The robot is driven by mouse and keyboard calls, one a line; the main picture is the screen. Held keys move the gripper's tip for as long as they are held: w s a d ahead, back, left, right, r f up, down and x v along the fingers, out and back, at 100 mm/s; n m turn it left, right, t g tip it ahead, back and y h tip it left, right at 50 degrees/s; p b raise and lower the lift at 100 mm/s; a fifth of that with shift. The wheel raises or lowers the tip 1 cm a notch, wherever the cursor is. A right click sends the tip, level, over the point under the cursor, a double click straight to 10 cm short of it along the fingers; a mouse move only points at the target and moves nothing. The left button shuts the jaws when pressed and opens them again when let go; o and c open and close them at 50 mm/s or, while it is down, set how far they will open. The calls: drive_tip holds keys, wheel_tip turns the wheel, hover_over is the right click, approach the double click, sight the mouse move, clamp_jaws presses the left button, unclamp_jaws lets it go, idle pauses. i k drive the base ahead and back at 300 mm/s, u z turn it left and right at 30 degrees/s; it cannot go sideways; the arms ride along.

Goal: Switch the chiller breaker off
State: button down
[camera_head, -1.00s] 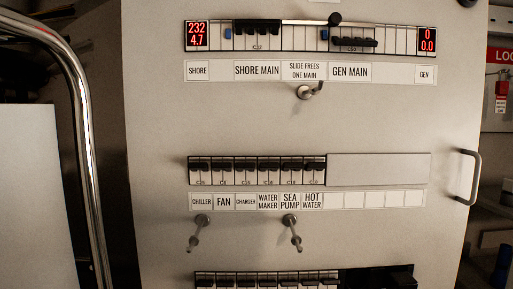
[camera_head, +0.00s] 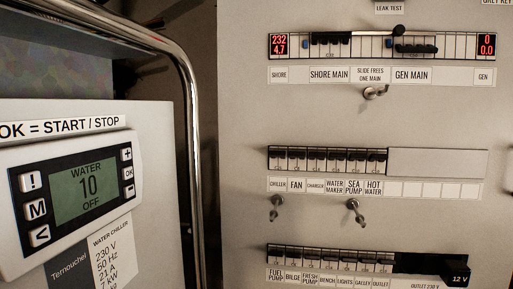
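The chiller breaker (camera_head: 275,159) is the leftmost switch of the middle row on the pale panel, above the label CHILLER (camera_head: 277,185). Its dark lever sits near the top of the switch, level with its neighbours. The water chiller's control unit (camera_head: 85,195) stands at the left. Its display (camera_head: 88,190) reads WATER 10 OFF. My gripper is not in view.
The panel (camera_head: 440,120) also carries an upper row with SHORE MAIN (camera_head: 330,38) and GEN MAIN (camera_head: 415,48), and a lower row (camera_head: 330,257). Hooks (camera_head: 277,207) stick out below the middle row. A chrome rail (camera_head: 195,130) stands between chiller and panel.

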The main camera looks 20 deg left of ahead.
sight(274, 154)
drive_tip(key=k, duration=1)
drive_tip(key=u, duration=0.8)
